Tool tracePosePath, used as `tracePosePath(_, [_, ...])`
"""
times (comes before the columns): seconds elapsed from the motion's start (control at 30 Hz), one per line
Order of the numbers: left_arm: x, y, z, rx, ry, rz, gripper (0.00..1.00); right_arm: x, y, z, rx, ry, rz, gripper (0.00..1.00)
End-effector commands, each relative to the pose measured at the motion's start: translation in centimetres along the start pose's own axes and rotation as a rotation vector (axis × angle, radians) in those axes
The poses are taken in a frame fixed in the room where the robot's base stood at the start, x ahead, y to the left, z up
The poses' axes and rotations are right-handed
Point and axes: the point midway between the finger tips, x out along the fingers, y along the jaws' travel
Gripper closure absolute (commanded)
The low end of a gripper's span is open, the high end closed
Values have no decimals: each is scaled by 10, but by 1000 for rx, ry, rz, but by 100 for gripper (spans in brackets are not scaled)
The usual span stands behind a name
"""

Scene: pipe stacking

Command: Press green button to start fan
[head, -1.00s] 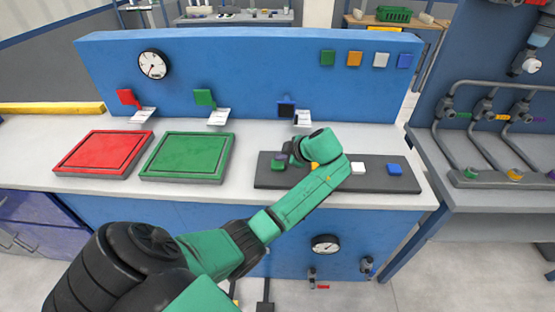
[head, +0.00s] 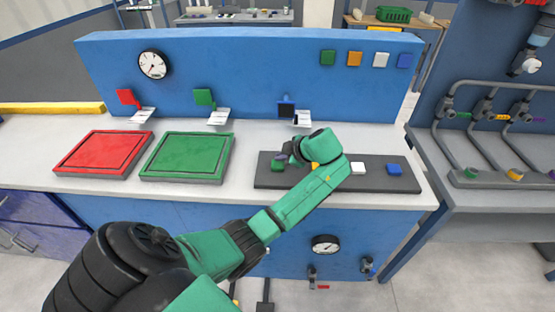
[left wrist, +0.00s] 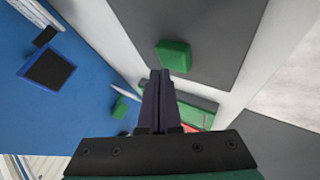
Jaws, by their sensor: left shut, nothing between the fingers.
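The green button (head: 277,167) sits at the left end of a dark grey button strip (head: 340,184) on the bench. It also shows in the left wrist view (left wrist: 173,57), just ahead of the fingertips. My left gripper (head: 281,158) is at the green button, its fingers small and partly hidden by the wrist. In the left wrist view the two dark fingers (left wrist: 159,73) are shut together and empty, their tips close beside the button's edge; I cannot tell whether they touch it. I cannot make out a fan. My right gripper is not in view.
A yellow button (head: 315,165), white button (head: 357,168) and blue button (head: 394,169) share the strip. A red tray (head: 88,172) and green tray (head: 160,178) lie left. A blue panel (head: 230,65) stands behind, with a small dark square device (head: 286,110).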

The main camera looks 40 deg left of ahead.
Motion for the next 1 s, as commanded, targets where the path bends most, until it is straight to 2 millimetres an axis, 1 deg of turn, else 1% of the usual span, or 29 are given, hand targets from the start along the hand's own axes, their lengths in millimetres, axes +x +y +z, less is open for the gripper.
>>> tracePosePath(0.27, [7,-5,5,1,0,-1,100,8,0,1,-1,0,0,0])
tracePosePath(0.57, [6,-5,4,0,0,0,100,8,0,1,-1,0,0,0])
tracePosePath(1.0, [10,-8,7,0,0,-1,100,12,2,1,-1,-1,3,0])
